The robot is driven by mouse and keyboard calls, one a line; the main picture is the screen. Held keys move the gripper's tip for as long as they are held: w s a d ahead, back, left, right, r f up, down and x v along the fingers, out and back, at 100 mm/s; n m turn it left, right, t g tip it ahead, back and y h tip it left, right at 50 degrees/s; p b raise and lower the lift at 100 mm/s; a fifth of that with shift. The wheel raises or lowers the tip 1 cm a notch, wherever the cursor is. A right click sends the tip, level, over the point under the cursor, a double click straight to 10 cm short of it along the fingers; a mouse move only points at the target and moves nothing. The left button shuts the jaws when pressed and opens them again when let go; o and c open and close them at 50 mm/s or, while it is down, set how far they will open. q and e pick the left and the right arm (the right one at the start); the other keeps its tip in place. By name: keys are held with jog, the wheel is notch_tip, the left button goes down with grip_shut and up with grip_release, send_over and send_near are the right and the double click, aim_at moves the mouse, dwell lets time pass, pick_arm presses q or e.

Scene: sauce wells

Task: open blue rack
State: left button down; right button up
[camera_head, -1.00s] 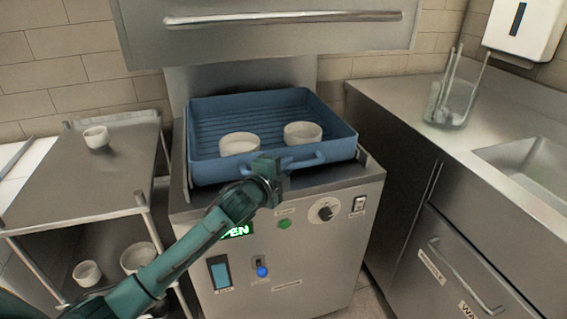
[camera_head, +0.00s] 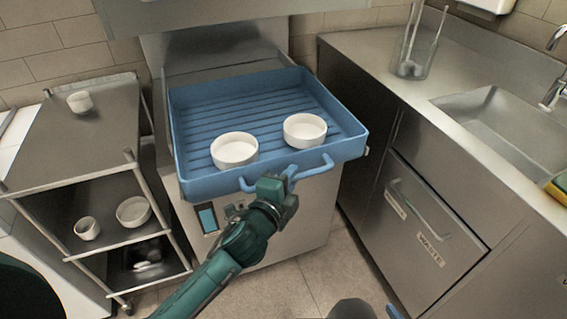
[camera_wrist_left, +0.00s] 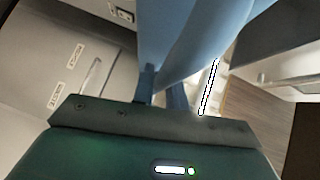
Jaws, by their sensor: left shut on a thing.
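The blue rack (camera_head: 345,150) is a shallow tray with a ribbed floor and a looped handle on its front side. It juts out from the steel machine (camera_head: 297,195) over its front edge. Two white bowls, one on the left (camera_head: 234,150) and one on the right (camera_head: 304,130), stand upright in it. My left gripper (camera_head: 283,180) is shut on the rack's front handle (camera_head: 316,166), near its middle. In the left wrist view the rack (camera_wrist_left: 200,30) fills the space above my gripper's fingers (camera_wrist_left: 163,88). The exact grip is partly hidden. My right gripper is not in view.
A steel cart (camera_head: 75,135) on the left carries several small bowls. On the right are a counter (camera_head: 410,95) with a clear container (camera_head: 413,55), a sink (camera_head: 495,120) and a waste drawer (camera_head: 425,215). The floor (camera_head: 315,265) before the machine looks clear.

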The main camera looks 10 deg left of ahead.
pick_arm(q)
jog(key=shift+s+d, duration=0.35)
jog(key=shift+s, duration=0.25)
jog(key=c, duration=1.4)
grip_release()
jog(key=b+v, duration=0.1)
jog(key=v, duration=1.2)
